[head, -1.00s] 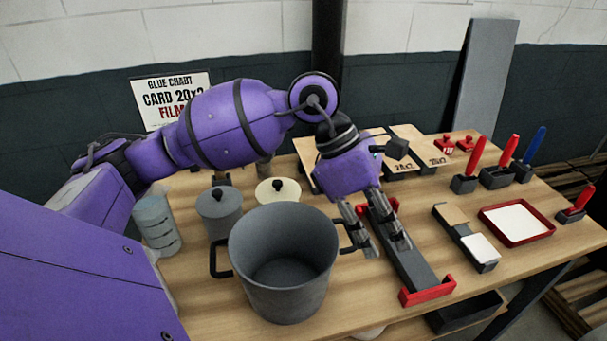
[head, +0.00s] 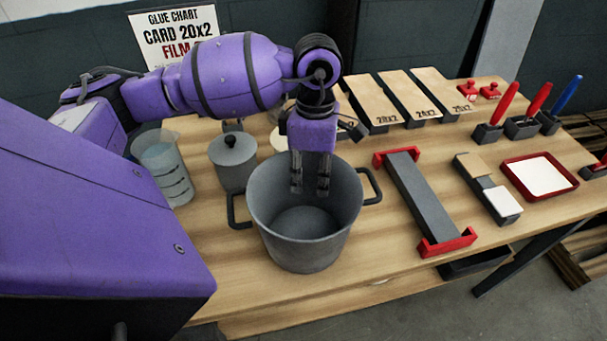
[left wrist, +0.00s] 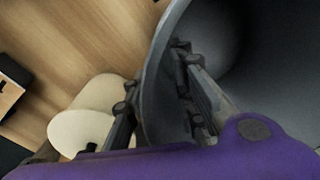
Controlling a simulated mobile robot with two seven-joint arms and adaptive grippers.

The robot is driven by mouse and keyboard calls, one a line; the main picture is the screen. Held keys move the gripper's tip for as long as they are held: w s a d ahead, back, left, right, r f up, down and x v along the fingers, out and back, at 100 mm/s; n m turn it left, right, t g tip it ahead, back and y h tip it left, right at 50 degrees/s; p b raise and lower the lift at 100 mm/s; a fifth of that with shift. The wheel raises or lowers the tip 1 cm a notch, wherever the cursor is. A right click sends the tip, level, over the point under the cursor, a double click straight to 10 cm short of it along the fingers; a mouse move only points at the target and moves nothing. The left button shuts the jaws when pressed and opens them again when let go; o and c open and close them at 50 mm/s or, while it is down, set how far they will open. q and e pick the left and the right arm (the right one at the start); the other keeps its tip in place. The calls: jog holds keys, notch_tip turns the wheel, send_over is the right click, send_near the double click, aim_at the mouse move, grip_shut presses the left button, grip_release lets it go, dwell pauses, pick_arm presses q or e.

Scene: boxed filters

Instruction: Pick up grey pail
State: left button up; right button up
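The grey pail (head: 305,243) stands upright on the wooden table, with a dark handle on each side and an empty inside. My left gripper (head: 310,188) points down at the pail's far rim, its two fingers apart. In the left wrist view the pail's wall (left wrist: 152,95) shows between the spread fingers (left wrist: 158,105), one on each side of the rim. I cannot tell whether either finger touches it. The pail's far rim is partly hidden by the gripper. My right gripper is not in view.
A lidded grey pot (head: 235,165) and a clear beaker (head: 165,172) stand left of the pail. A cream-lidded container (head: 279,139) is behind it. A grey bar with red ends (head: 418,200) lies close to its right. Bare table lies in front.

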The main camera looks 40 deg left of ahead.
pick_arm(q)
jog(key=shift+s+f, duration=0.1)
jog(key=shift+f, duration=1.05)
grip_shut()
jog(key=shift+r, duration=0.1)
